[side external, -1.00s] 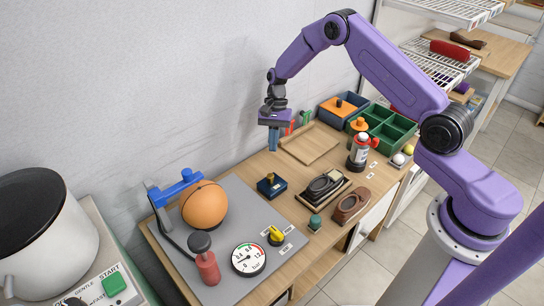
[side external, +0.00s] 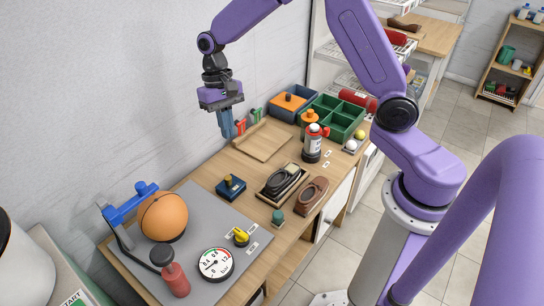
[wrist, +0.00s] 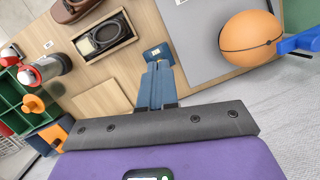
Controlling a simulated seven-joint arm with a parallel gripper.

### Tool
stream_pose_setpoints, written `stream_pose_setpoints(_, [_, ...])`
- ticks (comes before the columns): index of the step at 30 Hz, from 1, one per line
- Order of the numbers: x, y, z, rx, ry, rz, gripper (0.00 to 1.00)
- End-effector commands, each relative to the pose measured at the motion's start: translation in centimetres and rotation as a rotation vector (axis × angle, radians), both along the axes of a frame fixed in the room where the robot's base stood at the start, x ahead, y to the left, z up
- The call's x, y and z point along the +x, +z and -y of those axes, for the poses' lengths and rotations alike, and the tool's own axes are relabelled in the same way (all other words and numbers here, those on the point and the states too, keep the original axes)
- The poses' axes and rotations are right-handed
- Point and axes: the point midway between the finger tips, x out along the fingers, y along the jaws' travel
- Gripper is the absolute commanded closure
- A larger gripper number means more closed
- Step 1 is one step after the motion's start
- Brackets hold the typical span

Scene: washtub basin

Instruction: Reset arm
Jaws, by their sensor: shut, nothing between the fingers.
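My gripper (side external: 227,135) hangs above the wooden table, fingers pointing down, near the grey wall. Its blue fingers are together and hold nothing. In the wrist view the shut fingers (wrist: 158,72) reach up the middle of the picture, with a small dark blue box (wrist: 157,53) showing just beyond their tips. The gripper touches nothing that I can see.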

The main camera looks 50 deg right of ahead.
Motion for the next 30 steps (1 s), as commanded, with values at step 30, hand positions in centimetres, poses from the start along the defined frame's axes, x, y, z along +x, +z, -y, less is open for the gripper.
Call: stream_pose_setpoints(30, [-28.8, 6.3, 3.9, 0.054, 1.320, 0.292, 1.00])
